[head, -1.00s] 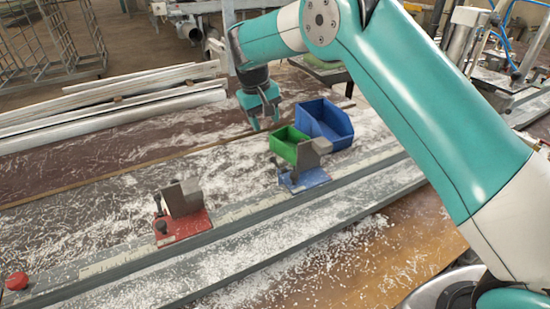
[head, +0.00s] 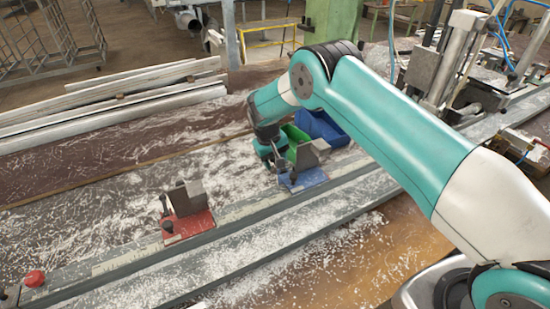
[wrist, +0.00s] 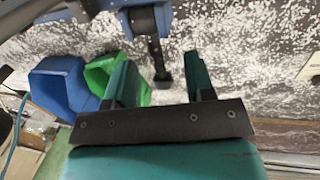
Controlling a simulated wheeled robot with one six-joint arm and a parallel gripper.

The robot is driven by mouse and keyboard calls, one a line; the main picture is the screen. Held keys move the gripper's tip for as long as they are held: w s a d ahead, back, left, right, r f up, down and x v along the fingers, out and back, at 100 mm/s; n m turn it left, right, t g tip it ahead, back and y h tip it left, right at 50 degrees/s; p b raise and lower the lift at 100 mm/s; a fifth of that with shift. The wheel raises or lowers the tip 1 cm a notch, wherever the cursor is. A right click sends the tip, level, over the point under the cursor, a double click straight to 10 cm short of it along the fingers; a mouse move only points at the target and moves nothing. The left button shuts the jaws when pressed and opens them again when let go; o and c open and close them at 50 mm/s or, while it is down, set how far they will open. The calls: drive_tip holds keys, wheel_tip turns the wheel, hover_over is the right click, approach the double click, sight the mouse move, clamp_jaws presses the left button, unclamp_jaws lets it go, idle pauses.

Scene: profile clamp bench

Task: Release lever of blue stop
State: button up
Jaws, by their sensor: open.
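The blue stop (head: 308,179) sits on the grey rail, with a grey block on its blue base. The fingers are apart and empty. The lever's knob shows between them in the picture; I see no contact and cannot tell its depth.
A green bin (wrist: 101,70) and a blue bin (wrist: 60,87) stand close on the left of the wrist view. The red stop (head: 190,228) sits farther left on the rail (head: 110,263), with a red button (head: 34,279) near its end. White chips litter the bench.

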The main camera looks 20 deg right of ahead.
clamp_jaws()
drive_tip(key=shift+s+d+r+t+b, duration=0.1)
drive_tip(key=shift+s+r+t+b, duration=0.1)
drive_tip(key=shift+t+b, duration=0.4)
drive_tip(key=shift+s+d+r+t+b, duration=0.1)
drive_tip(key=shift+r+t+b, duration=0.05)
drive_tip(key=shift+t+b, duration=0.45)
drive_tip(key=shift+s+a+r+t+y+b, duration=0.1)
drive_tip(key=shift+a+r+t+y+b, duration=0.15)
drive_tip(key=shift+t+b, duration=0.4)
drive_tip(key=shift+d+r+t, duration=0.1)
drive_tip(key=shift+r+t, duration=0.15)
drive_tip(key=shift+t, duration=0.1)
drive_tip(key=shift+s, duration=0.1)
